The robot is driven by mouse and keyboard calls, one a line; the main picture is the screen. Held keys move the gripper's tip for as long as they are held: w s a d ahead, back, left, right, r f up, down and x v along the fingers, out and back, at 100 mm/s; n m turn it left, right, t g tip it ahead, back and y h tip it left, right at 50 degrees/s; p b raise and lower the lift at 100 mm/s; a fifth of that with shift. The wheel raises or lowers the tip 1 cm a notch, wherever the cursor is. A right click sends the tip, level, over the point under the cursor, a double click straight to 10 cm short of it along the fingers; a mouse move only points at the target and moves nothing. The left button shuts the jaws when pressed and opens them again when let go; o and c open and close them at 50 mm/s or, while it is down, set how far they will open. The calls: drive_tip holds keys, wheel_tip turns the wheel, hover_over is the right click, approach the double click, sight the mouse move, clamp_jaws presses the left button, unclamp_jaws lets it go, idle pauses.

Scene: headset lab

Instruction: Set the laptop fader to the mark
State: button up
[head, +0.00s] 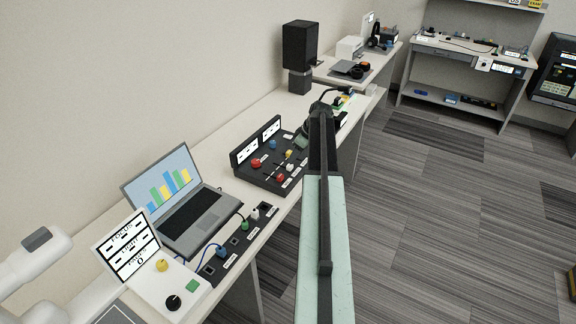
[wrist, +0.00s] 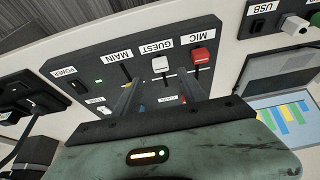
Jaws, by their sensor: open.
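The black mixer panel (head: 262,177) stands on the long bench with red, blue, yellow and white caps on it. In the wrist view the panel (wrist: 90,50) appears upside down. It has a red cap (wrist: 203,56) by the MIC label, a white cap (wrist: 160,66) by GUEST and a dark slot by MAIN. I cannot read a laptop label or make out its mark; part of the panel is hidden behind my gripper.
An open laptop (head: 190,215) stands left of the panel, with a socket strip (head: 232,243) in front of it. A white box with knobs (head: 165,285) is nearer. A black speaker (head: 299,45) stands behind. The carpeted floor (head: 430,200) to the right is clear.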

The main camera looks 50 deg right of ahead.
sight(290, 167)
drive_tip(key=b+x, duration=0.5)
drive_tip(key=x, duration=0.1)
drive_tip(key=shift+w+a+f, duration=0.1)
drive_tip(key=shift+f, duration=0.1)
drive_tip(key=shift+r, duration=0.1)
clamp_jaws()
idle(1.0)
